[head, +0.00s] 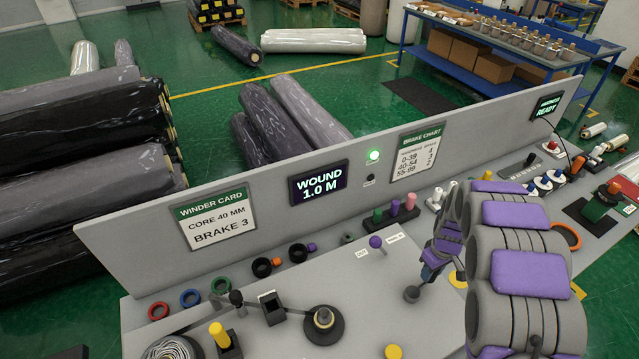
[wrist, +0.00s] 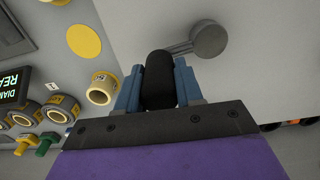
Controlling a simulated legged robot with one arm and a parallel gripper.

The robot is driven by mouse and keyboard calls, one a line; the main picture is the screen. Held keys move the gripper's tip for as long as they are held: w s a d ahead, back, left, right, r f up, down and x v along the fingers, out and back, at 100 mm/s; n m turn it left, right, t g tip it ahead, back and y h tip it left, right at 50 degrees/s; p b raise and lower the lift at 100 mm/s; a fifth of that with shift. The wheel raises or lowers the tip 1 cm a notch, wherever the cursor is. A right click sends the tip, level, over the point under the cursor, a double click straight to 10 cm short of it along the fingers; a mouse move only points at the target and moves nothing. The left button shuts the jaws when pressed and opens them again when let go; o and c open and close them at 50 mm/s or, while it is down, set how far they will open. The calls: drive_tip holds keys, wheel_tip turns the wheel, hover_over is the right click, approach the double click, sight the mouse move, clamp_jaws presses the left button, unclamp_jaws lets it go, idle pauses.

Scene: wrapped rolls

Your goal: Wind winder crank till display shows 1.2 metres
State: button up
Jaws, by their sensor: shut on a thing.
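The wound display (head: 319,184) on the upright panel reads "WOUND 1.0 M". My gripper (head: 430,268) is low over the winder's grey top, right of centre in the head view. In the wrist view, my gripper (wrist: 157,80) has its blue fingers closed on the two sides of the black crank handle (wrist: 160,82). The crank's arm runs from beside the handle to a round grey hub (wrist: 208,38). The hub also shows in the head view (head: 412,293), left of my gripper. The handle is hidden there by my gripper.
A winder card (head: 213,219) reads core 40 mm, brake 3. A purple-knobbed lever (head: 376,242) stands between OUT and another label. Coloured cylinders (head: 394,209) stand behind. A green lamp (head: 374,155) is lit.

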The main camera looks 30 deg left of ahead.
drive_tip(key=shift+w+a, duration=0.2)
drive_tip(key=shift+a, duration=0.3)
drive_tip(key=shift+w+a, duration=0.15)
drive_tip(key=shift+a, duration=0.95)
drive_tip(key=shift+s+a, duration=0.1)
drive_tip(key=shift+a, duration=0.7)
drive_tip(key=shift+s+a+f, duration=0.1)
drive_tip(key=shift+s+a, duration=0.2)
drive_tip(key=shift+a, duration=0.4)
drive_tip(key=shift+s+a, duration=0.35)
drive_tip(key=shift+a, duration=0.2)
drive_tip(key=shift+s+a, duration=0.6)
drive_tip(key=shift+s, duration=0.1)
drive_tip(key=shift+s+a, duration=0.3)
drive_tip(key=shift+s, duration=0.45)
drive_tip(key=shift+s+a, duration=0.25)
drive_tip(key=shift+s, duration=0.45)
drive_tip(key=o, duration=0.9)
drive_tip(key=shift+w+d, duration=0.15)
drive_tip(key=o, duration=0.7)
drive_tip(key=shift+a, duration=0.2)
drive_tip(key=shift+r, duration=0.2)
